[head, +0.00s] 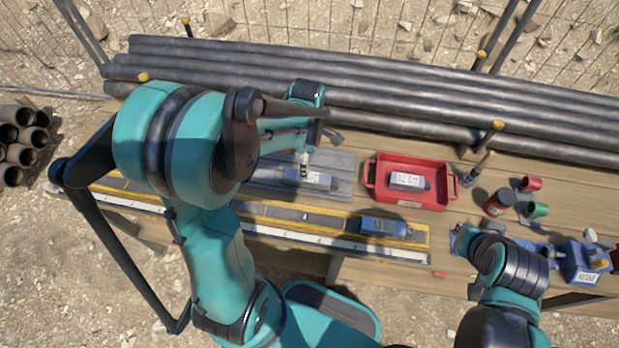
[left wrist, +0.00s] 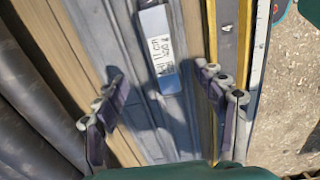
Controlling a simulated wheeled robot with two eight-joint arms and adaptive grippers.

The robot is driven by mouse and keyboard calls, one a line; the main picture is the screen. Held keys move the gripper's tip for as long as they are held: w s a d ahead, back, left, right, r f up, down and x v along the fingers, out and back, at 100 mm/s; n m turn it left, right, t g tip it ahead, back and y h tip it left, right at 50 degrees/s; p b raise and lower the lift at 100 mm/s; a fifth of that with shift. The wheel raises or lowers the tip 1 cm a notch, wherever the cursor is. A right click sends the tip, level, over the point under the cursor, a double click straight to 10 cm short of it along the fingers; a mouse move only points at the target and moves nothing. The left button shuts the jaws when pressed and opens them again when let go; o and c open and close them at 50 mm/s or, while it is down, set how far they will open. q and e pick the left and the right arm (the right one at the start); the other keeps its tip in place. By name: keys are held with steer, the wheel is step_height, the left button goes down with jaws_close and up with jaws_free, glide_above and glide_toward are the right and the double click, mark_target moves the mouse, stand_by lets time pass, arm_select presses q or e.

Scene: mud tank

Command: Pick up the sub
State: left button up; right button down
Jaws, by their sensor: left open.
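No label in view clearly reads as the sub. The block lies toward the upper part of the left wrist view, beyond the fingertips. A similar labelled block (head: 408,181) lies in a red tray (head: 453,187). A blue block (head: 383,226) lies on the yellow-edged rail. My right arm's end (head: 468,238) is at the right; its fingers are unclear.
Long dark pipes (head: 400,97) lie along the table's back. A yellow-edged rail (head: 275,213) runs along the front. A red can (head: 499,202), red and green cups, and a blue vise (head: 585,259) stand at the right. Bare wood shows between the trays and right-hand items.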

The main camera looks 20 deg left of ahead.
mark_target(310, 176)
arm_select(q)
step_height(310, 176, down, 3)
steer(key=shift+f+b, duration=0.1)
steer(key=shift+b, duration=0.45)
steer(key=f, duration=0.1)
steer(key=f+b, duration=0.1)
steer(key=f, duration=0.1)
steer(key=f+b, duration=0.1)
steer(key=f, duration=0.1)
steer(key=shift+d, duration=0.3)
steer(key=shift+s+r, duration=0.1)
steer(key=shift+r, duration=0.05)
steer(key=shift+c, duration=1.1)
jaws_close()
